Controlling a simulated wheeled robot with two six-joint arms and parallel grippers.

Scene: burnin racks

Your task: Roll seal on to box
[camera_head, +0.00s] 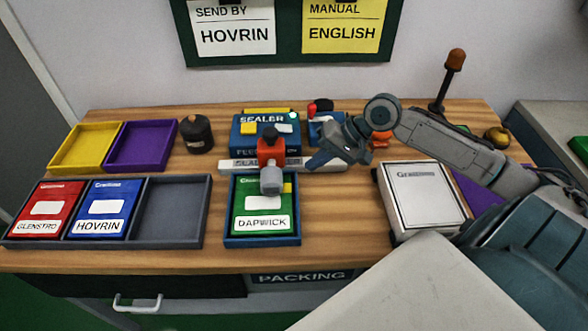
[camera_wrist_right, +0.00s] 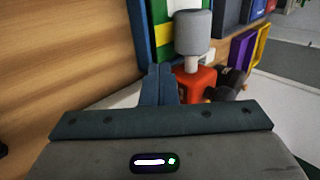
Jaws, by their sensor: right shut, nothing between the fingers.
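The box could be the white one (camera_head: 412,190) lying on the right of the table. An orange-red roller tool (camera_head: 268,152) with a grey cylinder (camera_head: 270,181) stands at the blue sealer (camera_head: 250,145); its cylinder overlaps a green DAPWICK manual (camera_head: 244,207) in a blue tray (camera_head: 262,240). My right gripper (camera_head: 312,163) is shut and empty, just right of the tool. In the right wrist view its fingers (camera_wrist_right: 158,84) are together beside the tool's red body (camera_wrist_right: 196,86), with the grey cylinder (camera_wrist_right: 193,33) beyond. Whether they touch is unclear. My left gripper is not in view.
A grey tray (camera_head: 205,215) holds red and blue manuals and has one empty compartment. Yellow (camera_head: 84,146) and purple (camera_head: 140,145) trays lie behind it, beside a dark pot (camera_head: 196,135). An orange-topped lamp (camera_head: 455,60) stands at the back right. Wood is bare between blue tray and white box.

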